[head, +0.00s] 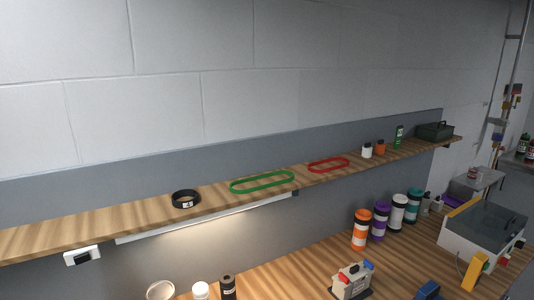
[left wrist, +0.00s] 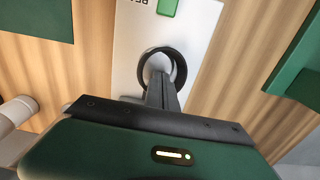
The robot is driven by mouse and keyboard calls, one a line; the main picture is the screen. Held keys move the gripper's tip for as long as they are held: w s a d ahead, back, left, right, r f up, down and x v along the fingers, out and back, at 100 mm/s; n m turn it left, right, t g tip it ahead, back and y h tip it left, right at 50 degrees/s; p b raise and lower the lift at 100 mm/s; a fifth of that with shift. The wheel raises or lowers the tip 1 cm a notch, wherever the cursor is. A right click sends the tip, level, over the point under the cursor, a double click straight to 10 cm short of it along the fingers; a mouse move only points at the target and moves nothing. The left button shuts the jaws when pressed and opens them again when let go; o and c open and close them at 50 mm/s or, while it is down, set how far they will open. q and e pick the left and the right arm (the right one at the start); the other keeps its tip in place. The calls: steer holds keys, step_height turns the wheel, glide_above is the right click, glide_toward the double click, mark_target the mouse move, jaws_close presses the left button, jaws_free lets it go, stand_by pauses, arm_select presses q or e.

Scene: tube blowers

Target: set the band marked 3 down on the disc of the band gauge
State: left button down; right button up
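In the left wrist view, my left gripper (left wrist: 161,82) has its fingers close together at the near edge of a black band (left wrist: 180,65). The fingers look shut on its wall, which they partly hide. The band is over a white plate (left wrist: 129,50) with a green part and some lettering, which looks like the band gauge. A pale round area shows inside the band; whether the band touches it I cannot tell. No number shows on this band. Neither gripper shows in the head view.
In the head view, another black band (head: 185,199) with a small white label, a green band (head: 262,182) and a red band (head: 328,165) lie on the wooden shelf (head: 130,217). Below, several striped containers, a white box (head: 470,255) and small bottles stand on the bench.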

arm_select(q)
steer(key=shift+f, duration=0.4)
stand_by(0.6)
step_height(320, 180, up, 6)
steer(key=p, duration=0.4)
